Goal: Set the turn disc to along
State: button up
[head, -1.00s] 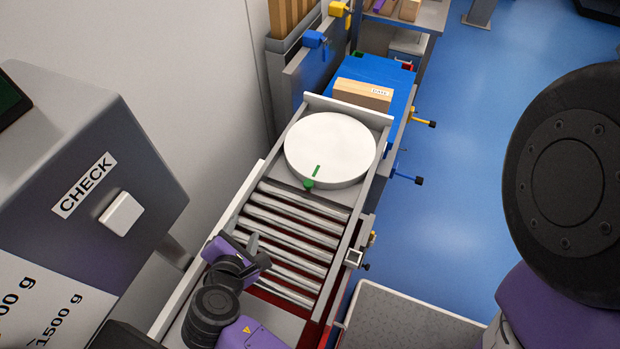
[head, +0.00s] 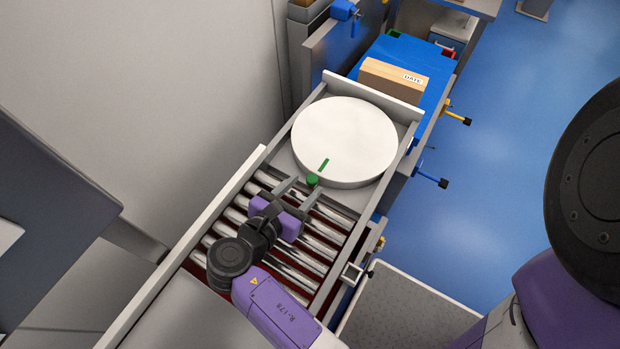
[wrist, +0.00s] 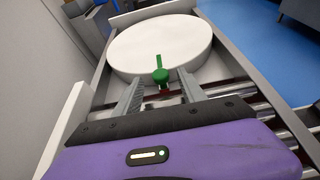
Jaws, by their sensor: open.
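The white round turn disc (head: 345,138) lies flat in the conveyor frame, past the end of the rollers. A green line is marked on its top near the front edge, and a green knob (head: 313,180) sticks out at the rim by that line. My purple gripper (head: 299,189) is over the rollers just short of the disc, with its fingers open and pointing at the knob. In the wrist view (wrist: 161,92) the two fingers are on either side of the green knob (wrist: 160,76), which sits slightly beyond or between their tips; contact cannot be told.
Metal rollers (head: 318,247) lie under my gripper, between grey side rails (head: 185,246). Beyond the disc, a cardboard box (head: 393,78) sits on a blue surface. Blue and yellow levers (head: 431,175) stick out on the right. A grey bin (head: 405,310) stands at lower right.

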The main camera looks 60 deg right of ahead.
aim_at(311, 180)
jog(key=shift+x, duration=1.55)
grip_shut()
